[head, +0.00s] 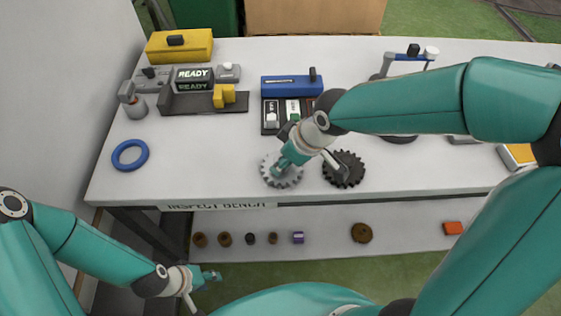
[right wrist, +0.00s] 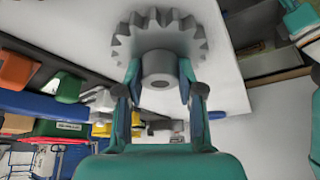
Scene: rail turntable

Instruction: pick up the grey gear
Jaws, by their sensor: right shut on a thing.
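The grey gear (head: 281,171) is at the front middle of the bench in the head view, partly covered by my right gripper (head: 286,164). In the right wrist view the grey gear (right wrist: 160,40) has its hub between the two fingers of my right gripper (right wrist: 160,82), which is shut on it. I cannot tell whether the gear touches the bench top. My left gripper (head: 206,277) is low at the left, in front of the bench and away from the gear. Its fingers are too small to tell open from shut.
A dark gear (head: 344,170) lies just right of the grey gear. A blue ring (head: 130,155) lies at the left. A blue box (head: 291,86), a yellow box (head: 179,46) and a READY display (head: 194,78) stand behind. Several small parts sit on the lower shelf (head: 330,237).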

